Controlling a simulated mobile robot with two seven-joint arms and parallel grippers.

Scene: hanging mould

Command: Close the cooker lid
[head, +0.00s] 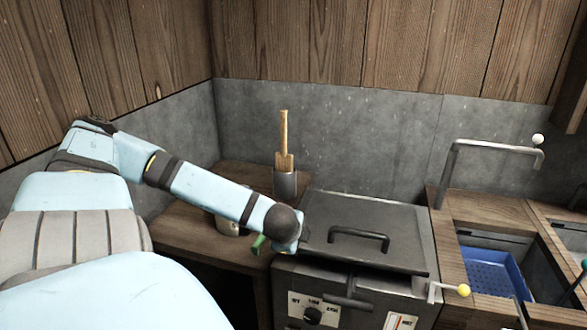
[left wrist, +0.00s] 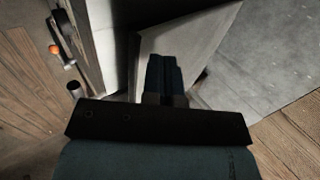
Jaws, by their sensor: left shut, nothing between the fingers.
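The cooker (head: 345,300) stands at the centre right in the head view. Its flat dark grey lid (head: 330,215), with a black bar handle (head: 358,236), is down over the top and looks almost level. A dark gap shows under its front edge, so I cannot tell whether it is fully seated. My left arm reaches to the lid's left edge, where its wrist hides part of the side; the fingers cannot be made out there. In the left wrist view my left gripper (left wrist: 162,75) is shut and empty, in front of a pale grey surface. My right gripper is not in view.
A pot (head: 229,226) is partly hidden by my arm on the wooden counter (head: 185,235). At right are a blue basin (head: 492,275) and a bent metal pipe (head: 490,144).

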